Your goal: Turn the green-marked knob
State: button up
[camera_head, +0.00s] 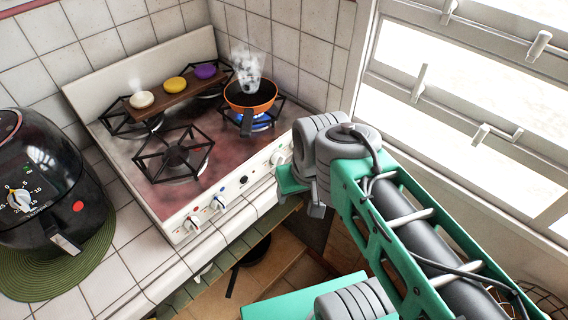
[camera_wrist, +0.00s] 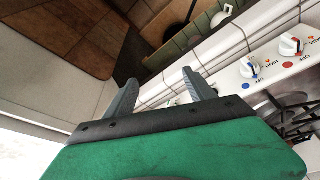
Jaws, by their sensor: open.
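The stove's front panel carries white knobs. A knob with a red mark (camera_head: 192,223) and one with a blue mark (camera_head: 218,203) are toward the near left end. In the wrist view the red-marked knob (camera_wrist: 290,44) and the blue-marked knob (camera_wrist: 249,67) sit right of my gripper (camera_wrist: 158,78). My gripper is open, its two grey fingers apart with nothing between them, close to the panel's right end.
A wooden board (camera_head: 175,95) with white, yellow and purple pieces lies across the back burners. A black air fryer (camera_head: 45,185) stands left. A window (camera_head: 470,90) is right.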

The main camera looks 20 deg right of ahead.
aim_at(277, 159)
jog(key=z, duration=0.05)
jog(key=k, duration=1.15)
jog(key=u, duration=1.05)
jog(key=i, duration=0.4)
jog(key=z, duration=0.05)
